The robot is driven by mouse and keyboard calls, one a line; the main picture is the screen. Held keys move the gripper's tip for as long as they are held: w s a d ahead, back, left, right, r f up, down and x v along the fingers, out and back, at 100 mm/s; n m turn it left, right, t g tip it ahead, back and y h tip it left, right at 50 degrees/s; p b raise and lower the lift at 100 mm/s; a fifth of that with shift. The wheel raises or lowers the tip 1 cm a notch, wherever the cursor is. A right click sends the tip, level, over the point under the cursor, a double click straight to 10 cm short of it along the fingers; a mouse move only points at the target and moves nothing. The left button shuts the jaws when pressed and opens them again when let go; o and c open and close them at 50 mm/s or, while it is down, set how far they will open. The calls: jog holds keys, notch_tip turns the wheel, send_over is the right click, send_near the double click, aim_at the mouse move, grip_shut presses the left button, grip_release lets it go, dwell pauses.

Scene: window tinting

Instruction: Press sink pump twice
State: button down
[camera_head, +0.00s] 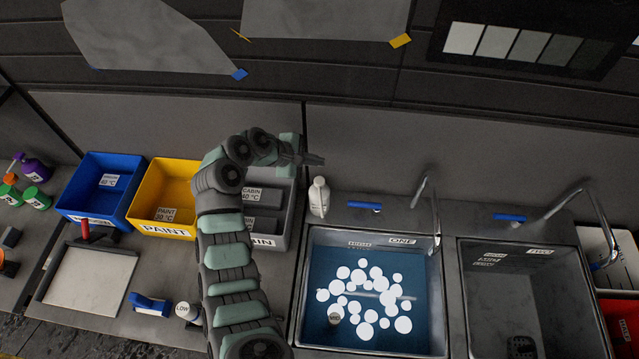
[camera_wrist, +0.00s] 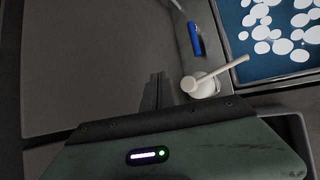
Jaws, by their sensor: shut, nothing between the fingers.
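The white sink pump (camera_head: 319,196) stands upright on the counter ledge at the back left corner of sink one (camera_head: 304,300). My gripper (camera_head: 316,160) is shut and empty, above the pump in the head view. In the wrist view the pump (camera_wrist: 204,84) shows from above, its pale spout pointing right toward the sink. My gripper's fingertips (camera_wrist: 158,80) are just left of the pump head there. I cannot tell from these views how far above the pump they are, and I see no clear contact.
Sink one holds blue water with white foam spots. A blue-handled tap (camera_head: 364,206) is right of the pump. Sink two (camera_head: 575,290) is empty of water. Grey, yellow (camera_head: 152,190) and blue (camera_head: 85,187) bins stand to the left. The wall rises close behind.

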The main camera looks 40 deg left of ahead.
aim_at(322, 179)
notch_tip(322, 179, down, 4)
jog(key=shift+r+b, duration=0.25)
jog(key=shift+b, duration=1)
jog(key=shift+f, duration=1.15)
jog(key=shift+f, duration=0.1)
jog(key=shift+f, duration=0.3)
jog(key=shift+f, duration=1)
dwell(0.7)
jog(key=shift+r, duration=0.1)
jog(key=shift+r+p, duration=1.25)
jog(key=shift+p, duration=0.15)
